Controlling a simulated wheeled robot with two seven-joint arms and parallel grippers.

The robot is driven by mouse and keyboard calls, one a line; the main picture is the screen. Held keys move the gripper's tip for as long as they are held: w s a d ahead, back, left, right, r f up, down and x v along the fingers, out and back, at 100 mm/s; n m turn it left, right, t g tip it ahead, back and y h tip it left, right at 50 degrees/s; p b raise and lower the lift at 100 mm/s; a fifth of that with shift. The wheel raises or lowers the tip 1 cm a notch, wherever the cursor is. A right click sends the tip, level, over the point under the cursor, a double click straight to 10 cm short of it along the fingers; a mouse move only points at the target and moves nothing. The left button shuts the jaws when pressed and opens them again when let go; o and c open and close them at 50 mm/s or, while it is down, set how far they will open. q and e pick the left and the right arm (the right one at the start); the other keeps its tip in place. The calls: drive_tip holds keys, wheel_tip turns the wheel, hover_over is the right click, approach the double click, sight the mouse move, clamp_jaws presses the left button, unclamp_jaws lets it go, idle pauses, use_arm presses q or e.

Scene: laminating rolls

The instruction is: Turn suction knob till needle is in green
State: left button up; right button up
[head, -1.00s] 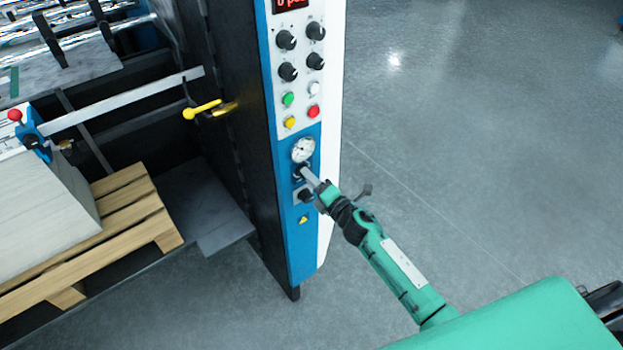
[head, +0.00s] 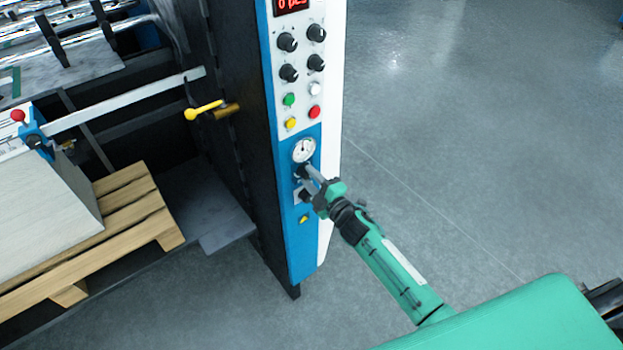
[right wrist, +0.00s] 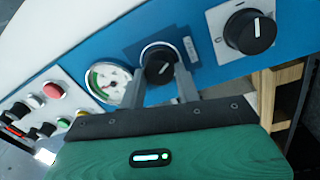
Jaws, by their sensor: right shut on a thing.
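The suction gauge (head: 303,150) is a round white dial on the blue lower part of the machine's panel. In the right wrist view the gauge (right wrist: 109,83) shows a green arc on its face; I cannot tell for sure where its needle points. The black suction knob (right wrist: 158,63) with a white mark sits right beside the gauge. My right gripper (head: 309,173) is shut on this knob; in the right wrist view its fingers (right wrist: 169,85) stand on both sides of it. In the head view the fingers mostly hide the knob. My left gripper is not in view.
Another black knob (right wrist: 250,32) on a pale plate sits close beside the held one. Above the gauge are several knobs and coloured buttons (head: 290,99). A yellow lever (head: 203,110) and a wooden pallet (head: 140,205) are left. The floor at right is clear.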

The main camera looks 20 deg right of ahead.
idle(0.4)
drive_tip(key=o, duration=1)
drive_tip(key=shift+b+v, duration=2.1)
drive_tip(key=shift+v, duration=4.85)
drive_tip(key=shift+f, duration=0.1)
